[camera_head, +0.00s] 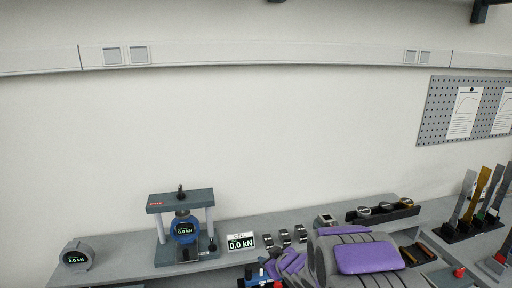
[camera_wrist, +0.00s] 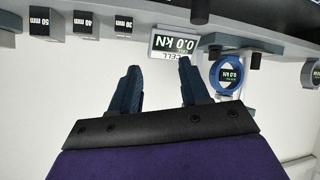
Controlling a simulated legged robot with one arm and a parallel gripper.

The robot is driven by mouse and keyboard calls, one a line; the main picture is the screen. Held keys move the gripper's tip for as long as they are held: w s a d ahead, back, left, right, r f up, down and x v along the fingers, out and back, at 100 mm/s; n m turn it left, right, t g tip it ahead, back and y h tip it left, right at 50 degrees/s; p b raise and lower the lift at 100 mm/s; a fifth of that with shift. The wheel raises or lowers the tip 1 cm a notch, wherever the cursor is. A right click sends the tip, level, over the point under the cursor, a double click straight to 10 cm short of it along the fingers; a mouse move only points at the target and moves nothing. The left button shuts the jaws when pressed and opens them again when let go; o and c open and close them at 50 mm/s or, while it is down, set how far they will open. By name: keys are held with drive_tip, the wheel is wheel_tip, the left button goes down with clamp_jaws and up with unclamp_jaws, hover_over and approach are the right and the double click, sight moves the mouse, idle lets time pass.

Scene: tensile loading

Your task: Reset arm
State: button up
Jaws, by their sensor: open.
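My gripper (camera_wrist: 160,68) is open and empty in the wrist view, with its two dark blue fingers apart. That view is upside down. The white CELL display (camera_wrist: 175,42), reading 0.0 kN, shows beyond the fingertips; I see no contact. The blue round load cell (camera_wrist: 228,72), also reading 0.0 kN, is right of the fingers. In the head view my purple and grey arm (camera_head: 368,257) reaches over the bench's front at lower right. The load cell (camera_head: 185,229) sits in the test frame (camera_head: 180,201). Where the gripper ends in the head view is hard to tell.
Several small marked blocks (camera_head: 284,237) stand right of the display (camera_head: 240,242). A round grey gauge (camera_head: 76,256) is at far left. A black tray (camera_head: 383,211) with round parts lies at the back. Upright strips (camera_head: 480,196) stand in a rack at right.

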drive_tip(key=s+d+r+m+g+h, duration=0.2)
drive_tip(key=s+d+r+m+h, duration=0.1)
drive_tip(key=s+d, duration=0.4)
drive_tip(key=s+d+r+m+g+h, duration=0.25)
drive_tip(key=s+d, duration=0.35)
drive_tip(key=s, duration=0.4)
drive_tip(key=s+a+r+m+g, duration=0.1)
drive_tip(key=s+g, duration=0.3)
drive_tip(key=s, duration=1.1)
drive_tip(key=s+a+r+m+g+b, duration=0.1)
drive_tip(key=s+g, duration=0.3)
drive_tip(key=s, duration=1.2)
drive_tip(key=shift+s+a+r+b, duration=0.2)
drive_tip(key=shift+a+b, duration=0.1)
drive_tip(key=shift+a, duration=0.4)
